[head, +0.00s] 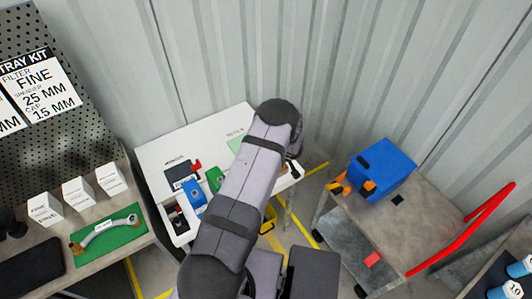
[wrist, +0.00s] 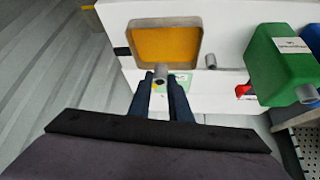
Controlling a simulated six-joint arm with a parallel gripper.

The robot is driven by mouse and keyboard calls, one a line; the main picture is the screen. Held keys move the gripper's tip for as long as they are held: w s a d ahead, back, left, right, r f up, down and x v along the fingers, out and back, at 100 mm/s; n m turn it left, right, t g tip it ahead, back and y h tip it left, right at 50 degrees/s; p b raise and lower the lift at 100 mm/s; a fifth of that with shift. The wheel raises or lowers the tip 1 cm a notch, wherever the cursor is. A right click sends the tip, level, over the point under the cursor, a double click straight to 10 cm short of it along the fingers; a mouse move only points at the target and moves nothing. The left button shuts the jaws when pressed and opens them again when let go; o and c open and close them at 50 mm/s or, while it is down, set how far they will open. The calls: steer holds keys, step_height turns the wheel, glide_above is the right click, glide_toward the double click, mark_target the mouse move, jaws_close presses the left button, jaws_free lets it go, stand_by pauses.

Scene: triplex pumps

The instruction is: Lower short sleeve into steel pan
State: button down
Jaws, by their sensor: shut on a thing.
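The short sleeve (wrist: 161,71) is a small grey tube between the tips of my gripper (wrist: 160,84) in the wrist view. The gripper's two dark fingers are shut on it. What I take for the steel pan (wrist: 199,40) is a square with a grey rim and a yellow-orange inside, just beyond the sleeve. The sleeve shows at the pan's near edge; I cannot tell its height above it. In the head view my arm hides the gripper, the sleeve and the pan.
A second small grey tube (wrist: 211,62) is right of the pan. A green box (wrist: 275,70), a red part (wrist: 243,91) and a blue thing (wrist: 309,93) lie further right. In the head view, a cart with a blue box (head: 381,170) stands right of the white bench (head: 152,154).

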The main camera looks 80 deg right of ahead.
steer(key=shift+s+d+f+b, duration=0.15)
steer(key=shift+s+d+f, duration=0.1)
steer(key=shift+f, duration=0.3)
steer(key=shift+s+d+f+b, duration=0.2)
steer(key=shift+s+d+f, duration=0.1)
steer(key=shift+f, duration=0.25)
steer(key=shift+s+d+f+b, duration=0.15)
steer(key=shift+s+d+f, duration=0.1)
steer(key=shift+f, duration=0.3)
steer(key=shift+d, duration=0.15)
steer(key=shift+w+d, duration=0.3)
steer(key=shift+d, duration=0.05)
steer(key=shift+f, duration=0.1)
steer(key=shift+f+b, duration=1.5)
steer(key=shift+f, duration=0.1)
steer(key=shift+f+b, duration=2.2)
steer(key=shift+f, duration=0.3)
stand_by(0.9)
steer(key=c, duration=1.5)
jaws_free()
steer(key=shift+c, duration=0.2)
